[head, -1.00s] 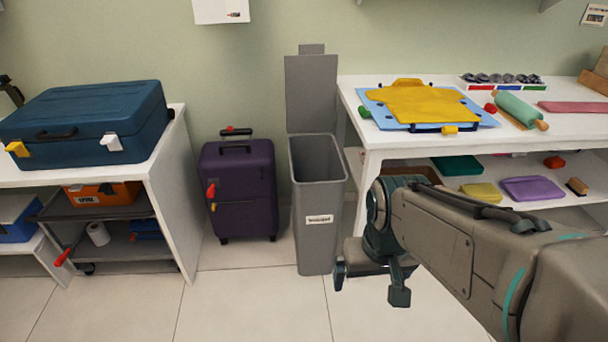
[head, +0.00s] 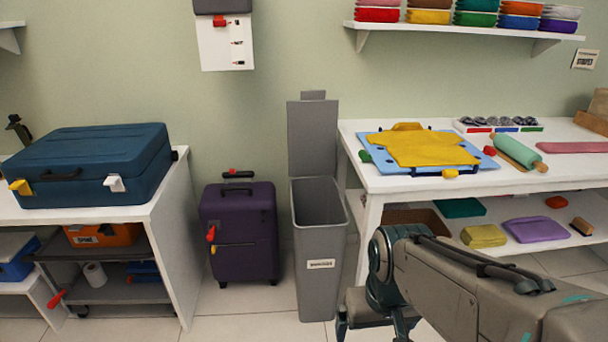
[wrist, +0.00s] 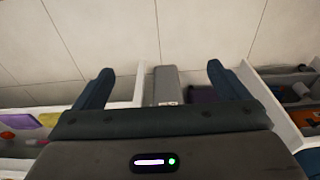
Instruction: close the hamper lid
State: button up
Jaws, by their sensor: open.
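The hamper is a tall grey bin (head: 318,285) with a white label, standing on the floor between a purple suitcase and the right table. Its grey lid (head: 311,140) stands upright at the back rim, so the hamper is open. In the wrist view the grey hamper (wrist: 166,84) shows between my fingers, some way off. My gripper (wrist: 160,70) is open and empty, its two dark fingers wide apart and not touching the hamper. In the head view my arm is at the lower right, in front of the table, and its end is cut by the bottom edge.
The purple suitcase (head: 238,235) stands left of the hamper. The right table (head: 400,183) holds a blue board with yellow cloth; the left table (head: 165,190) holds a blue case. A wall box (head: 226,45) hangs above. Floor in front of the hamper is clear.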

aim_at(313, 120)
jog(key=u, duration=0.2)
jog(key=i, duration=1.15)
jog(key=z, duration=0.5)
